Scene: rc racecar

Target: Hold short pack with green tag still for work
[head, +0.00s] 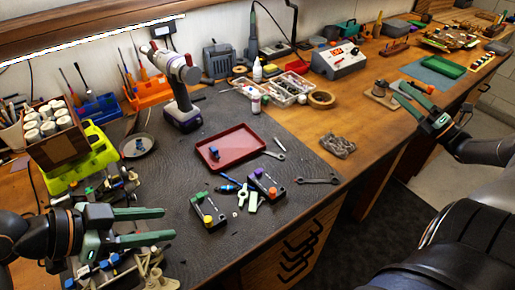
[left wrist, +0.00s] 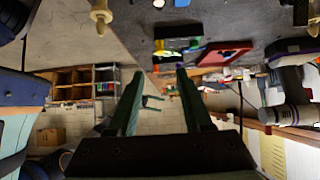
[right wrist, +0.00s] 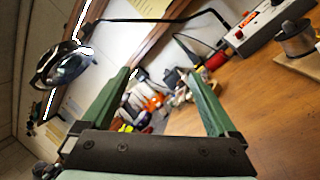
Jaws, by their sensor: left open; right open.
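Two small dark packs lie on the grey mat in front of the red tray. The left pack (head: 207,210) has a yellow spot and small coloured bits. The right pack (head: 266,186) has a purple end and a red spot. A dark pack with green and yellow marks (left wrist: 178,32) shows in the left wrist view. My left gripper (head: 160,225) is open and empty, left of the left pack and apart from it. My right gripper (head: 399,90) is open and empty over the bench's right part, far from the packs.
The red tray (head: 248,151) holds a small blue part. Pale green clips (head: 253,201) lie between the packs. A wrench (head: 317,181) and a cordless driver (head: 180,85) are on the mat. Small stands and parts (head: 150,274) crowd below my left gripper.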

